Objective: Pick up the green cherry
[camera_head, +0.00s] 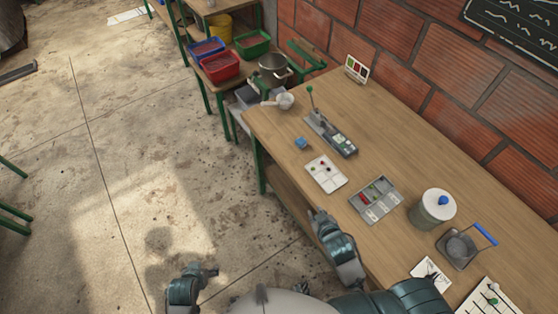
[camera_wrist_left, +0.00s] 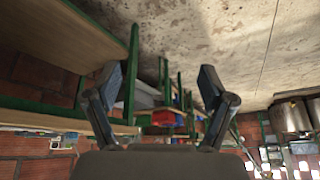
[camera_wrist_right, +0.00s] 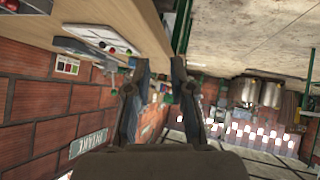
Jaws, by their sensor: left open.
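A white sectioned tray (camera_head: 337,184) lies on the wooden table in the head view, with a few tiny dark, red and greenish cherries on it. They are too small there to pick out the green cherry surely. The right wrist view shows the tray (camera_wrist_right: 88,35) upside down, with a small green spot, likely the green cherry (camera_wrist_right: 128,52), near its edge. My right gripper (camera_head: 317,213) is at the table's front edge, short of the tray, its fingers apart and empty. My left gripper (camera_head: 213,271) is open and empty over the floor, left of the table.
A grey compartment box (camera_head: 376,198) stands right of the tray. A lever device (camera_head: 331,134) and a small blue block (camera_head: 301,143) are behind it. A lidded pot (camera_head: 433,209) and a blue-handled press (camera_head: 464,247) stand farther right. Bare table lies behind these.

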